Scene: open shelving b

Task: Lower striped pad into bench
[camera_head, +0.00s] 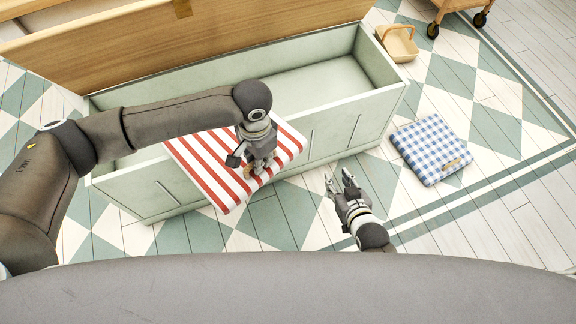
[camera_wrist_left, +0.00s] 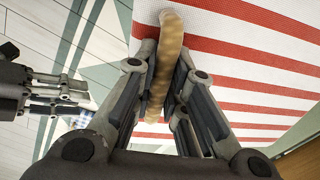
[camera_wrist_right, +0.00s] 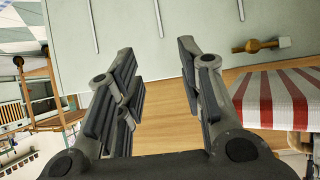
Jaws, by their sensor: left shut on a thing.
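The red-and-white striped pad (camera_head: 207,166) is held at the front of the pale green bench (camera_head: 345,133), overlapping its front edge in the head view. My left gripper (camera_head: 259,166) is shut on the pad's tan handle (camera_wrist_left: 165,65). The striped cloth fills much of the left wrist view (camera_wrist_left: 250,70) and shows at the right of the right wrist view (camera_wrist_right: 285,98). The bench's wooden lid (camera_head: 190,45) is raised and its inside looks empty where visible; my left arm hides part. My right gripper (camera_head: 340,182) is open and empty in front of the bench.
A blue-and-white checked pad (camera_head: 431,148) lies on the floor to the right. A wicker basket (camera_head: 397,43) stands beside the bench's right end, and a wooden cart (camera_head: 455,8) with dark wheels is at the top right. Floor in front is clear.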

